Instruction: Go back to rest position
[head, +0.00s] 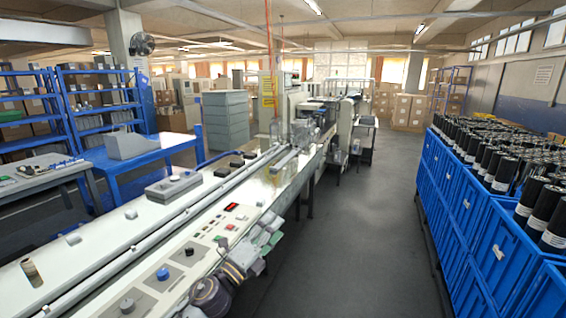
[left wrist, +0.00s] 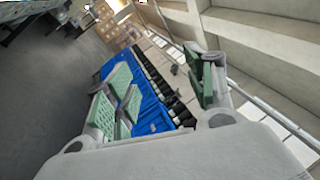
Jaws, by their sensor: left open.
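My left gripper (head: 264,233) shows low in the middle of the head view, beside the right edge of the long machine bed's control panel. Its green-padded fingers are apart and nothing is between them. In the left wrist view, the two green-padded fingers (left wrist: 163,88) stand wide apart, with blue crates and dark rolls visible in the distance behind them. My right gripper is in neither view.
The wrapping machine's long white bed (head: 95,243) runs from lower left to the middle. Blue crates (head: 482,225) with many dark rolls (head: 541,212) line the right. The grey aisle floor (head: 375,225) between is clear. A blue table (head: 150,160) and shelves (head: 97,100) stand left.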

